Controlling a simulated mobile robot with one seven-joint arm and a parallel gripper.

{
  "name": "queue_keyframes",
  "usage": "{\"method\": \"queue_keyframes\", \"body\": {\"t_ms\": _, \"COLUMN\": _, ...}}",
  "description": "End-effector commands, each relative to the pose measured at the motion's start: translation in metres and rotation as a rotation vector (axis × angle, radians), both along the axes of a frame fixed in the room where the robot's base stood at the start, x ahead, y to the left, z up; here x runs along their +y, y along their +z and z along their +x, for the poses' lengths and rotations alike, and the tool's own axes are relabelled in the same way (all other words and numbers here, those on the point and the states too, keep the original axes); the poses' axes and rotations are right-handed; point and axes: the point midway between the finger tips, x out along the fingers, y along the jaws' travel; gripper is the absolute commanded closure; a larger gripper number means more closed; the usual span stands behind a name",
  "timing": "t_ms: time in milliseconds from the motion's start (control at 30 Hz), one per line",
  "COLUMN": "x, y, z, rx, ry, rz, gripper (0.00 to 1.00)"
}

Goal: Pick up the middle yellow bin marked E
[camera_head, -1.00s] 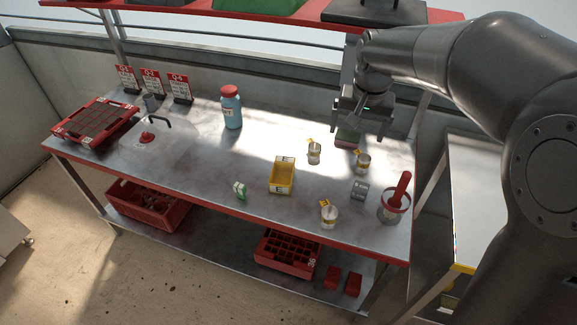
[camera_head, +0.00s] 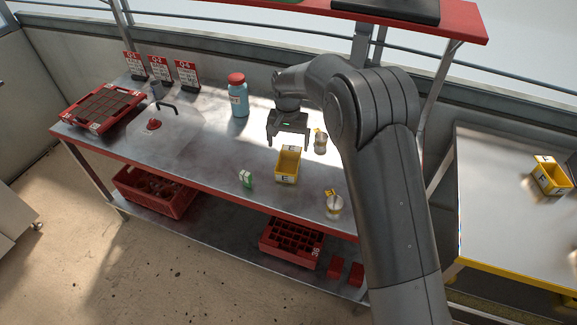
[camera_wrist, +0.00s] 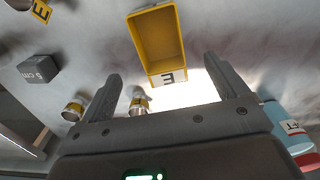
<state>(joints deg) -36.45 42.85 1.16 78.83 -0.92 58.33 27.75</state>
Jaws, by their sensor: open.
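The yellow bin marked E (camera_head: 287,166) stands on the metal table in the head view, right of the table's middle. In the wrist view the yellow bin (camera_wrist: 157,43) lies beyond my fingers, near the top centre. Its E label faces my gripper there, and the bin looks empty. My gripper (camera_head: 288,146) is just behind the bin in the head view, apart from it. In the wrist view my gripper (camera_wrist: 166,84) shows its two fingers spread wide with nothing between them.
A blue bottle with a red lid (camera_head: 238,97) stands left of my gripper. Another yellow bin marked F (camera_head: 550,176) sits on the right-hand table.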

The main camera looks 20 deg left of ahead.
Motion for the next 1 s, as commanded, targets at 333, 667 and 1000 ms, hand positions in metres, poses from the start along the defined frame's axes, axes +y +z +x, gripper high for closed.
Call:
{"method": "queue_keyframes", "body": {"t_ms": 333, "x": -0.001, "y": -0.044, "z": 0.001, "rx": 0.001, "ry": 0.000, "rz": 0.000, "gripper": 0.09}}
{"method": "queue_keyframes", "body": {"t_ms": 667, "x": 0.000, "y": -0.087, "z": 0.005, "rx": 0.002, "ry": 0.000, "rz": -0.001, "gripper": 0.09}}
{"method": "queue_keyframes", "body": {"t_ms": 1000, "x": 0.001, "y": -0.093, "z": 0.005, "rx": 0.000, "ry": 0.000, "rz": 0.000, "gripper": 0.14}}
